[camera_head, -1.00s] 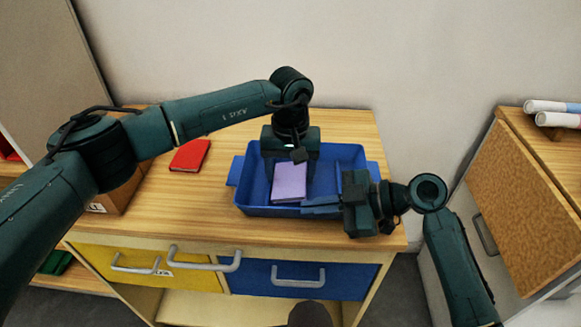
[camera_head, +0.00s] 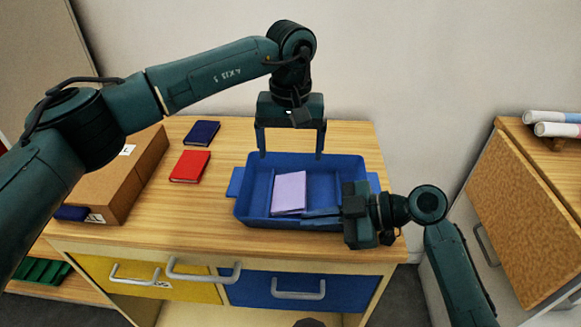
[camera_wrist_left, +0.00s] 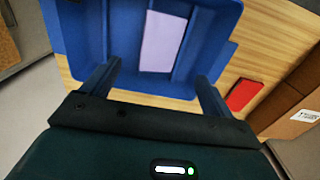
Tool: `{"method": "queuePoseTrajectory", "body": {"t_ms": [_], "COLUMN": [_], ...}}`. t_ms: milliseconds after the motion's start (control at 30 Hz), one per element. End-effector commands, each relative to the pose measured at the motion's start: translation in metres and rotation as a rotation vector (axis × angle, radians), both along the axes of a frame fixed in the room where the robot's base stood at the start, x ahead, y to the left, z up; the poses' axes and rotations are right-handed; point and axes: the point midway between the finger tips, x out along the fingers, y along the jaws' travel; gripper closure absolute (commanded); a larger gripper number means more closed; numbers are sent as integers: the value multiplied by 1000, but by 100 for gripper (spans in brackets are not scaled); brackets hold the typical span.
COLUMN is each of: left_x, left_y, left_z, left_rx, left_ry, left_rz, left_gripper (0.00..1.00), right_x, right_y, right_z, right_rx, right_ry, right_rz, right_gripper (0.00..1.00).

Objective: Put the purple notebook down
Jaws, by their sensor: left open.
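The purple notebook (camera_head: 289,192) lies in the blue tray (camera_head: 243,205) on the wooden table, and it also shows in the left wrist view (camera_wrist_left: 158,42). My left gripper (camera_head: 290,156) is open and empty above the back part of the tray, apart from the notebook. In the left wrist view its two fingers (camera_wrist_left: 155,85) are spread wide with nothing between them. My right gripper (camera_head: 308,215) reaches over the front right of the tray, its finger beside the notebook's lower edge. Whether its jaws are open or shut is unclear.
A red notebook (camera_head: 190,166) and a dark blue notebook (camera_head: 202,132) lie on the table left of the tray. A cardboard box (camera_head: 118,180) stands at the left edge. Yellow and blue drawers with handles are in front. Rolled papers (camera_head: 555,116) lie at far right.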

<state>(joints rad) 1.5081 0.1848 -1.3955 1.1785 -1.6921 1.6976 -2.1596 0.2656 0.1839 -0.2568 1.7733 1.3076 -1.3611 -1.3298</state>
Motion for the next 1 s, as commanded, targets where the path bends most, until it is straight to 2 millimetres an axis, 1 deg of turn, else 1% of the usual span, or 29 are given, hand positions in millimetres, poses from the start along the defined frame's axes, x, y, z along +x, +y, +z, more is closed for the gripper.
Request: {"method": "queuePoseTrajectory", "body": {"t_ms": [33,100,200,333,567,600,867,900,1000], "left_x": [0,0,0,0,0,0,0,0,0], "left_y": [0,-1,0,-1,0,0,0,0,0], "left_z": [11,21,31,36,37,37,36,36,36], "left_rx": [0,-1,0,0,0,0,0,0,0], "left_ry": [-3,-1,0,1,1,1,1,1,1], "left_rz": [0,0,0,-1,-1,-1,-1,-1,-1], "left_gripper": [13,13,13,13,13,13,13,13,13], "right_x": [0,0,0,0,0,0,0,0,0], "right_y": [0,0,0,0,0,0,0,0,0], "right_z": [0,0,0,0,0,0,0,0,0], "right_rx": [0,0,0,0,0,0,0,0,0], "right_ry": [0,0,0,0,0,0,0,0,0], "right_rz": [1,1,1,1,1,1,1,0,0], "right_gripper": [100,100,100,100,100,94,73,71,71]}}
